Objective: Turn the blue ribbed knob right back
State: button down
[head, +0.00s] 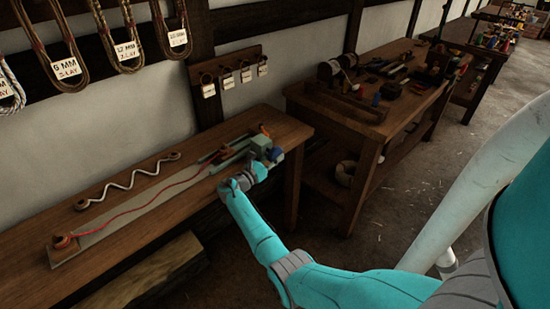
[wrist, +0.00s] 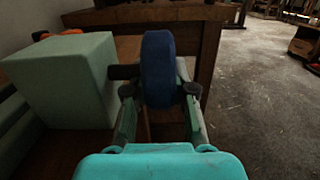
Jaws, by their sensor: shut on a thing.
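The blue ribbed knob (wrist: 158,70) stands upright between my gripper's fingers in the wrist view, edge-on to the camera. It also shows in the head view (head: 276,155) at the right end of the bench, beside a pale green block (head: 262,142). The same block (wrist: 65,80) fills the left of the wrist view. My gripper (wrist: 157,88) is shut on the knob, with one dark fingertip pad on each side. In the head view my arm reaches in from the lower right and partly hides the gripper. Any mark showing the knob's turn cannot be made out.
A long pale strip (head: 150,205) with a red cord runs along the wooden bench (head: 100,262). A white wavy cord (head: 128,182) lies behind it. A second table (head: 385,118) with tools stands to the right. Open floor (head: 400,200) lies in front of it.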

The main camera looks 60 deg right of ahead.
jog(key=c, duration=1.2)
grip_release()
jog(key=shift+c, duration=0.2)
jog(key=shift+a, duration=0.1)
jog(key=v, duration=1.1)
jog(key=shift+a, duration=0.4)
jog(key=shift+w, duration=0.1)
